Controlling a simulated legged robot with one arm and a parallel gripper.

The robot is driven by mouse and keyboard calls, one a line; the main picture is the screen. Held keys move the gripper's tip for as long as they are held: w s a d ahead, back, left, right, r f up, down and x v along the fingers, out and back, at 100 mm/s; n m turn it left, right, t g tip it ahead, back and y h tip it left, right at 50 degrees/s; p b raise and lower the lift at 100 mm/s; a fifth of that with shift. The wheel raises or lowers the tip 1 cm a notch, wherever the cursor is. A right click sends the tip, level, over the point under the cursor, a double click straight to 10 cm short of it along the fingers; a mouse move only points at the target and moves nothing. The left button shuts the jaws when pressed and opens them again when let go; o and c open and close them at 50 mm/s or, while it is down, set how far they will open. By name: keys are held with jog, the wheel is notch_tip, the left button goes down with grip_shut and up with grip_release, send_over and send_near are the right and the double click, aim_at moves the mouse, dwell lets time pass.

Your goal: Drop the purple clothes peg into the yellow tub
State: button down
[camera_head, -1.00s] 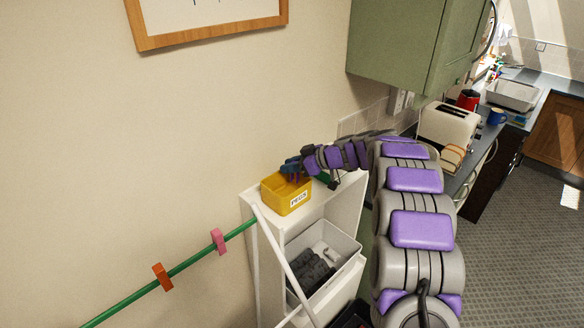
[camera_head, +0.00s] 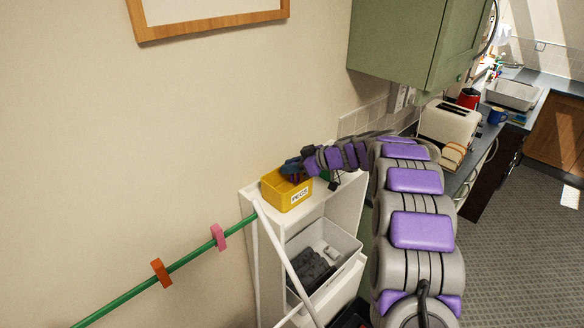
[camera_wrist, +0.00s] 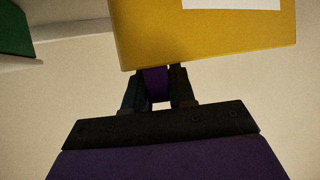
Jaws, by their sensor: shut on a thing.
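The yellow tub (camera_head: 287,198), with a white "PEGS" label, stands on top of the white shelf unit. My gripper (camera_head: 293,168) is at the tub's upper back edge in the head view. In the wrist view the tub (camera_wrist: 205,38) fills the top and its wall covers my fingertips. My gripper (camera_wrist: 158,88) is shut on the purple peg (camera_wrist: 155,82), a narrow strip of which shows between the fingers. How far the peg reaches into the tub is hidden. The peg cannot be made out in the head view.
The white shelf unit (camera_head: 316,212) holds a pale bin (camera_head: 345,246) with dark contents below. A green rail (camera_head: 195,250) with an orange peg (camera_head: 161,272) and a pink peg (camera_head: 218,237) runs to its left. A green cupboard (camera_head: 405,50) hangs above; a toaster (camera_head: 449,122) stands to the right.

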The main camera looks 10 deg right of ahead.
jog(key=shift+f+b, duration=0.2)
jog(key=shift+b, duration=0.15)
jog(key=c, duration=0.9)
grip_release()
jog(key=shift+c, duration=0.2)
jog(key=shift+d+r, duration=0.1)
jog(key=r+p, duration=0.1)
jog(key=p, duration=0.1)
jog(key=shift+r+p, duration=0.15)
jog(key=shift+p, duration=0.15)
jog(key=v, duration=1.2)
